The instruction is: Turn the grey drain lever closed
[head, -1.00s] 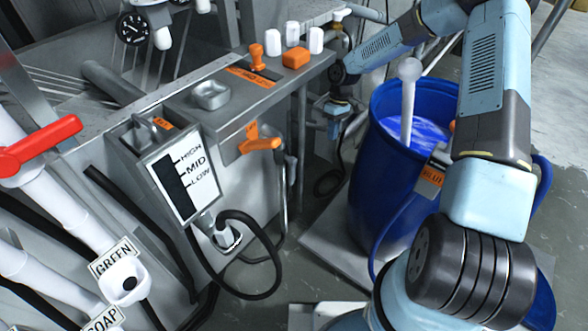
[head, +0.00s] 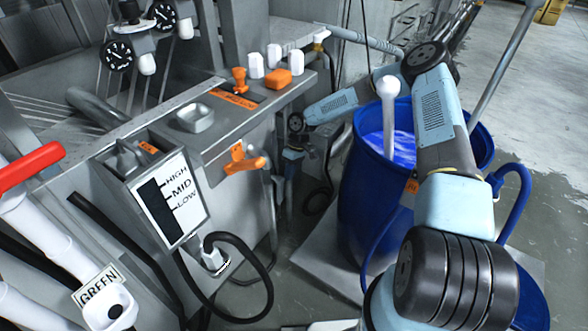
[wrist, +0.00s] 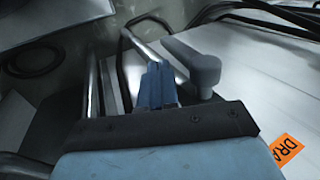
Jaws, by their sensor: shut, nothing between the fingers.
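The grey drain lever (wrist: 193,62) shows in the wrist view as a rounded bar with a thick, blunt end, beside an orange label reading "DRA" (wrist: 286,148). My gripper (wrist: 157,72) is shut and empty, its blue fingers just left of the lever. Whether they touch it I cannot tell. In the head view my gripper is low beside the right side of the grey machine (head: 225,130); its fingertips are hard to make out there. I cannot pick out the grey lever in the head view.
An orange handle (head: 243,160) sticks out of the machine's front, left of my wrist. A blue barrel (head: 365,210) of blue liquid stands at right, with a pale rod (head: 388,115) in it. Pipes and a black hose (head: 268,280) crowd the machine's base.

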